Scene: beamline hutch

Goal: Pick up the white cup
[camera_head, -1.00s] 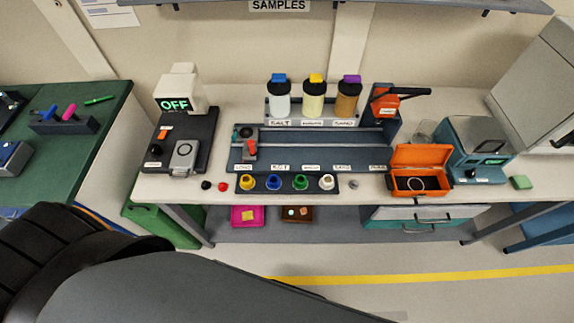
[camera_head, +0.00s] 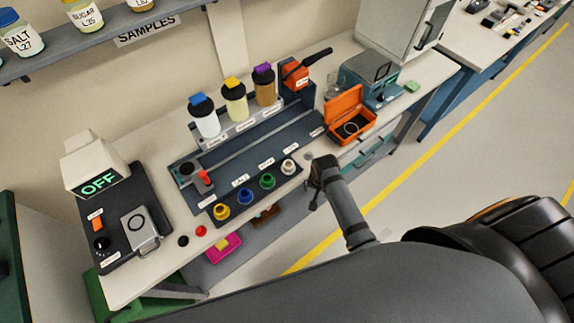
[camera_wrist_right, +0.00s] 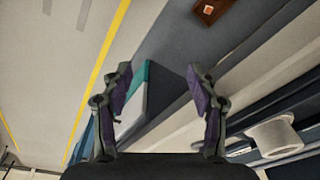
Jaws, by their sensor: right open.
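The white cup (camera_head: 289,166) stands at the right end of a dark rack (camera_head: 235,217), in a row with yellow, blue and green cups. In the right wrist view the white cup (camera_wrist_right: 273,137) shows at the lower right, outside the jaws. My right gripper (camera_head: 316,183) is just right of the white cup in the head view, near the bench's front edge, apart from it. In the right wrist view my right gripper (camera_wrist_right: 160,82) is open, with nothing between its fingers. My left gripper is not in view.
Bottles with blue, yellow and purple caps (camera_head: 235,106) stand behind the row. An open orange box (camera_head: 350,118) is to the right. A device reading OFF (camera_head: 97,180) stands left. Black and red knobs (camera_head: 201,231) lie near the front edge. A brown tray (camera_wrist_right: 211,12) lies below.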

